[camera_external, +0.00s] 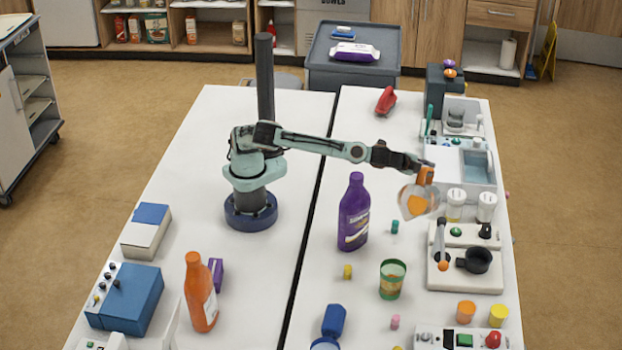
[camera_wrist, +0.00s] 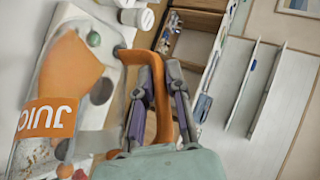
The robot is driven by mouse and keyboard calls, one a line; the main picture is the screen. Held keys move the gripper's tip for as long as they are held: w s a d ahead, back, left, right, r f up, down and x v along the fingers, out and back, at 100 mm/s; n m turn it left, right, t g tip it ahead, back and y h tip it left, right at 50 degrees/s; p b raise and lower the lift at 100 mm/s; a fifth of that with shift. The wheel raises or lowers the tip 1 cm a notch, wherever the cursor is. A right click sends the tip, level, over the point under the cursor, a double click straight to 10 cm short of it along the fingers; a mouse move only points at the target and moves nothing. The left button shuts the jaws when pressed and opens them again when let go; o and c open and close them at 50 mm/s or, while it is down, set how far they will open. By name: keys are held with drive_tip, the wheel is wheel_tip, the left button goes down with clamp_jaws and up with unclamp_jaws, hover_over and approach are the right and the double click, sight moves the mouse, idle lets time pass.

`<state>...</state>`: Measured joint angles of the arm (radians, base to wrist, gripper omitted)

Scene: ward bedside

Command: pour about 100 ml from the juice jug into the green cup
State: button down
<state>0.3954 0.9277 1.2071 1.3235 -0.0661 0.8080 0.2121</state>
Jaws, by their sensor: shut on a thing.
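The juice jug (camera_external: 414,203) is clear, with orange juice inside and an orange handle. It is raised above the right part of the table, behind and slightly right of the green cup, and looks tilted. My gripper (camera_external: 426,168) is shut on its handle. In the wrist view the orange handle (camera_wrist: 158,92) is between my fingers (camera_wrist: 163,108), and the jug's labelled body (camera_wrist: 45,118) fills the left side. The green cup (camera_external: 392,280) stands upright on the table, apart from the jug. I cannot tell what is in it.
A purple bottle (camera_external: 354,212) stands left of the jug. White-lidded jars (camera_external: 487,206) and a device with a black cup (camera_external: 465,279) stand to the right. Small coloured items, a blue bottle (camera_external: 334,321) and orange and yellow cups (camera_external: 466,312) surround the green cup.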

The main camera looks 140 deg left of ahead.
sight(422, 191)
idle(0.5)
drive_tip(key=shift+a+r, duration=0.15)
drive_tip(key=h, duration=0.1)
drive_tip(key=a+f+h+p, duration=0.1)
drive_tip(key=n+t+h, duration=0.1)
drive_tip(key=shift+s+a+f+h, duration=0.2)
drive_tip(key=shift+s+a+h, duration=0.05)
drive_tip(key=shift+s+h, duration=0.1)
drive_tip(key=shift+s+a+t+h+p, duration=0.25)
drive_tip(key=shift+a+t+h+p, duration=0.15)
drive_tip(key=shift+a+h+p, duration=0.25)
drive_tip(key=shift+s+a+f+n+t+h+p, duration=0.1)
drive_tip(key=shift+a+f+n+t+h+p, duration=0.2)
drive_tip(key=shift+f+h+p, duration=0.4)
drive_tip(key=shift+s+a+f+n+t+h+p, duration=0.15)
drive_tip(key=shift+a+f+t+h+p, duration=0.2)
drive_tip(key=shift+h, duration=0.6)
drive_tip(key=shift+s+a+f+n+t+h+p, duration=0.1)
drive_tip(key=shift+a+f+n+t+h+p, duration=0.15)
drive_tip(key=shift+f+h+p, duration=0.45)
drive_tip(key=shift+r, duration=0.15)
